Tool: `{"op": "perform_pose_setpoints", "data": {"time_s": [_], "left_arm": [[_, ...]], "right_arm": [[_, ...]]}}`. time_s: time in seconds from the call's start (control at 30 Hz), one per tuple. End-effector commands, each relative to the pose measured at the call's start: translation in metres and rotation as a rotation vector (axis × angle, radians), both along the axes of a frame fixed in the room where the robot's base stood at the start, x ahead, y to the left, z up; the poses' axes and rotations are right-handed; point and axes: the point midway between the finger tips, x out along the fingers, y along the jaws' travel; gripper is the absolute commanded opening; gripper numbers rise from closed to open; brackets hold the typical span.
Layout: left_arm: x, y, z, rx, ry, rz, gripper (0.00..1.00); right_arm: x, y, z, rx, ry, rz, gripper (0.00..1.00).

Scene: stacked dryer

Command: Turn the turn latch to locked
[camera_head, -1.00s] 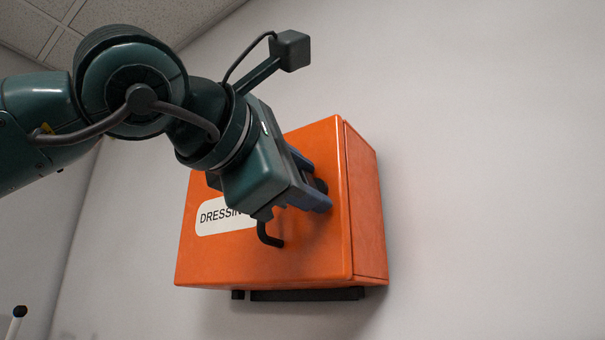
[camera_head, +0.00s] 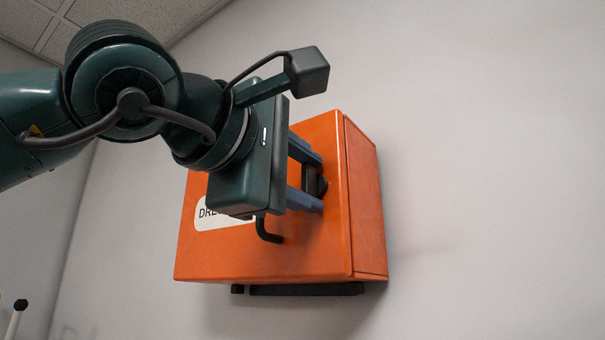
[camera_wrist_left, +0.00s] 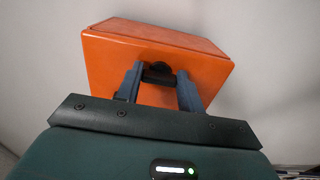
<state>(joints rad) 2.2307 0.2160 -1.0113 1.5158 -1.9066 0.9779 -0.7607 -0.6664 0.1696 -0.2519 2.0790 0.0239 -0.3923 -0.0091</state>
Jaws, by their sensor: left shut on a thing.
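An orange wall box (camera_head: 240,255) with a white label (camera_head: 215,218), partly hidden by my arm, hangs on the wall. A dark turn latch (camera_head: 314,182) sits on its front near the right edge; it also shows in the left wrist view (camera_wrist_left: 159,71). My left gripper (camera_head: 313,182) has its two blue-grey fingers on either side of the latch and is shut on it. In the left wrist view the fingers (camera_wrist_left: 159,80) stand left and right of the dark latch piece. A black bent handle (camera_head: 266,230) shows below the gripper. My right gripper is not in view.
A dark bar (camera_head: 305,290) runs under the box. The wall (camera_head: 480,150) to the right is bare and clear. A small white rod with a dark tip (camera_head: 16,318) shows at the lower left.

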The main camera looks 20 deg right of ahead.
Motion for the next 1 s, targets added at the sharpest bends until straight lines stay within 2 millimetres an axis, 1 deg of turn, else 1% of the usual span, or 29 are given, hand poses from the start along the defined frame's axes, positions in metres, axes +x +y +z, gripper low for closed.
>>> {"op": "perform_pose_setpoints", "data": {"time_s": [0.2,0.23,0.33,0.57,0.67,0.77,1.0], "left_arm": [[0.0,0.0,0.0,0.002,-0.004,0.001,0.15],[0.0,0.0,0.0,0.002,-0.004,0.001,0.39],[0.0,0.0,0.0,0.001,-0.003,0.001,0.47],[0.0,0.0,0.0,0.001,-0.001,0.001,0.47],[-0.003,0.004,0.0,0.0,-0.001,0.001,0.47],[-0.011,0.014,-0.002,-0.001,-0.003,0.001,0.47],[-0.043,0.056,-0.002,-0.003,-0.003,0.002,0.47]], "right_arm": [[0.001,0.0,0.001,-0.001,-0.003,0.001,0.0],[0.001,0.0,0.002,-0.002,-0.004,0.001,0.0],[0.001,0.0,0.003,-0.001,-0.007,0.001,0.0],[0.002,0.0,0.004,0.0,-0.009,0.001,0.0],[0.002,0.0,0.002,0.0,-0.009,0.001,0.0],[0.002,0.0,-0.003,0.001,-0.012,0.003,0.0],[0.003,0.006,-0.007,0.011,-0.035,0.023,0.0]]}}
